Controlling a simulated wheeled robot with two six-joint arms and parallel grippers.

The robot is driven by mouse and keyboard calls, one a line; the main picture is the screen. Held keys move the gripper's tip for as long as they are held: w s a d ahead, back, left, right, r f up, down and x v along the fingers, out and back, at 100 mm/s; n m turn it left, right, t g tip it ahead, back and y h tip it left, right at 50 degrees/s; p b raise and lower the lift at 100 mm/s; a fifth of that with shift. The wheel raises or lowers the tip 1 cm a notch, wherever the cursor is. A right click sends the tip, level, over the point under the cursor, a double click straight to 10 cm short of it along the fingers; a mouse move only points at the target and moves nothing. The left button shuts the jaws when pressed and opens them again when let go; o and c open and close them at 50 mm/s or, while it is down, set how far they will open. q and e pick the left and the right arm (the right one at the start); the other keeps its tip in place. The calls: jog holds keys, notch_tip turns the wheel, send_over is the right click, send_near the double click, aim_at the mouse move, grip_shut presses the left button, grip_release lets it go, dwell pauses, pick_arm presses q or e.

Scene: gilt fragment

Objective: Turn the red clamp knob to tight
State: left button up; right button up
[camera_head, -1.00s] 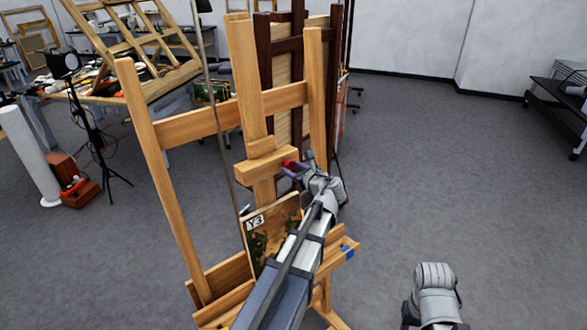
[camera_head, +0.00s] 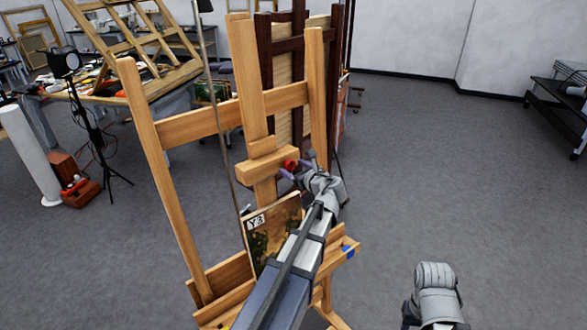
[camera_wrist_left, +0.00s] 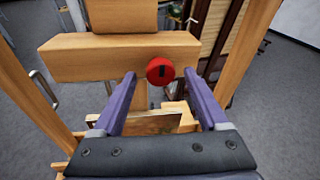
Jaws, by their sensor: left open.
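The red clamp knob (camera_head: 290,165) sits on the easel's wooden crosspiece (camera_head: 266,163). In the left wrist view the knob (camera_wrist_left: 160,71) is round and red with a dark slot that looks upright, and the crosspiece (camera_wrist_left: 95,58) is behind it. My left gripper (camera_head: 292,170) is open with its purple fingers at the knob. In the left wrist view the left gripper (camera_wrist_left: 160,84) has one finger on each side of the knob, with gaps between. I cannot tell how deep the fingers reach around it. My right gripper is not in view.
A painting marked Y3 (camera_head: 262,240) stands on the easel below the crosspiece, beside my left arm. A dark wooden easel (camera_head: 290,80) stands close behind. A lamp stand (camera_head: 95,140) and cluttered table (camera_head: 130,95) are at left.

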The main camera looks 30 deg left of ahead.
pick_arm(q)
jog(key=s+d, duration=0.7)
jog(key=d, duration=0.4)
jog(key=shift+r, duration=0.15)
jog(key=s+d+f+n+g+h+b, duration=0.1)
jog(key=s+d+f+n+h+b, duration=0.25)
jog(key=f, duration=0.55)
jog(key=s+d+f+n+g+h+b, duration=0.1)
jog(key=s+d+f+n+g+b, duration=0.1)
jog(key=d+f+n+b, duration=0.35)
jog(key=s+d+f+n+g+h+b, duration=0.1)
jog(key=s+d+f+n+h+b, duration=0.15)
jog(key=f+b, duration=0.65)
jog(key=s+d+f+n+g+h+b, duration=0.2)
jog(key=s+d+f, duration=0.3)
jog(key=f, duration=0.3)
jog(key=s+d+f+n+g+h+b, duration=0.2)
jog(key=s+d+f+n+b, duration=0.2)
jog(key=d+f, duration=0.4)
jog(key=shift+s+d+f+n, duration=0.15)
jog(key=shift+s+f+n, duration=0.4)
jog(key=shift+s, duration=0.7)
